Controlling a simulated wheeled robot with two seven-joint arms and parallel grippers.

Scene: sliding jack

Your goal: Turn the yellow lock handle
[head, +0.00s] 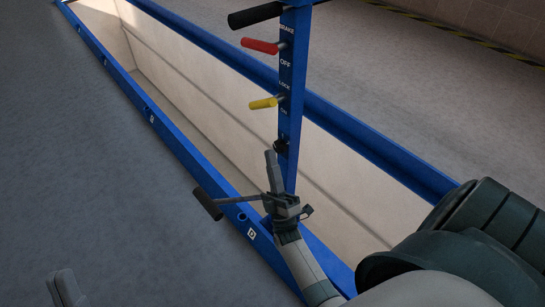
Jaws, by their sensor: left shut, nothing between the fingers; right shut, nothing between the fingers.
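The yellow lock handle (264,103) sticks out to the left from the blue upright post (290,85), next to the labels LOCK and ON. My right gripper (271,157) is below the yellow handle, in front of the lower post, with its fingers pointing up. It is shut, empty and apart from the handle. My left gripper (66,283) shows only in part at the bottom left edge, far from the post. It is shut and empty.
A red handle (261,46) and a black handle (255,15) sit higher on the post. A black-gripped lever (207,204) juts left beside my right gripper. Blue rails (190,150) border a long pit (205,85). The grey floor on the left is clear.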

